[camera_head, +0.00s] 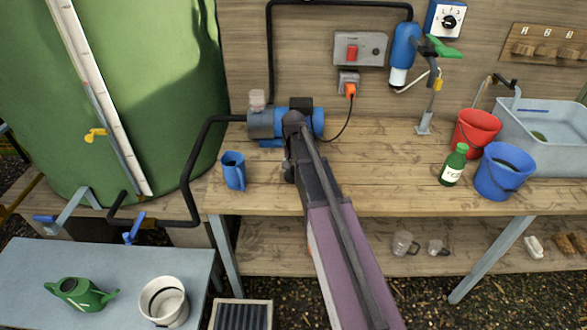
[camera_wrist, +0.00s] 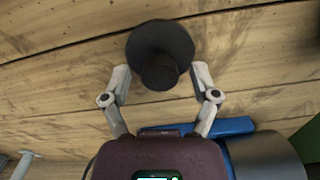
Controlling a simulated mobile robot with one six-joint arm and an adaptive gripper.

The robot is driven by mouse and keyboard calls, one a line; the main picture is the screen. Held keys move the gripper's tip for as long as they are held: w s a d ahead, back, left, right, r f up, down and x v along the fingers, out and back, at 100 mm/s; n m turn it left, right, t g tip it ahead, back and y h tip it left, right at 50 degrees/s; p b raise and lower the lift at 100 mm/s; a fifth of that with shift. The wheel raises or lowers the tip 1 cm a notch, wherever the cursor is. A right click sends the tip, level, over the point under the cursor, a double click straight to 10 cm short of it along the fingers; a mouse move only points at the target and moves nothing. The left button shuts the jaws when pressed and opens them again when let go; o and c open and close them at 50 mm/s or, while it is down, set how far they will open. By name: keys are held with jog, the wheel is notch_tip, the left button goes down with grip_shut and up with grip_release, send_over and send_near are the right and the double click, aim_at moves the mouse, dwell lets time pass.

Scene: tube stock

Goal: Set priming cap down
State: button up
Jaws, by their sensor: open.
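The priming cap (camera_wrist: 160,45), a dark round disc with a narrower knob, shows in the wrist view against the wooden bench top (camera_wrist: 60,70). My gripper (camera_wrist: 160,76) is open, with one finger on each side of the knob. Small gaps seem to show between the fingertips and the knob. The cap appears to rest on the wood, though its underside is hidden. In the head view my arm covers the place by the blue and grey pump (camera_head: 261,124), and I cannot make out the cap or the fingers there.
The pump is close by at the lower right of the wrist view (camera_wrist: 265,155). A blue jug (camera_head: 234,172) stands left of my arm. A green bottle (camera_head: 453,165), blue bucket (camera_head: 503,178) and red bucket (camera_head: 474,130) stand right. The bench between arm and bottle is clear.

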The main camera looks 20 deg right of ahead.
aim_at(294, 169)
notch_tip(294, 169, up, 12)
jog(key=p, duration=1.1)
jog(key=shift+f, duration=0.1)
jog(key=shift+s, duration=0.1)
dwell(0.5)
jog(key=s+a+n, duration=0.2)
jog(key=s+a, duration=0.1)
jog(key=s, duration=0.7)
jog(key=s+a+n, duration=0.3)
jog(key=s+a, duration=0.1)
jog(key=s, duration=0.6)
jog(key=shift+s, duration=0.25)
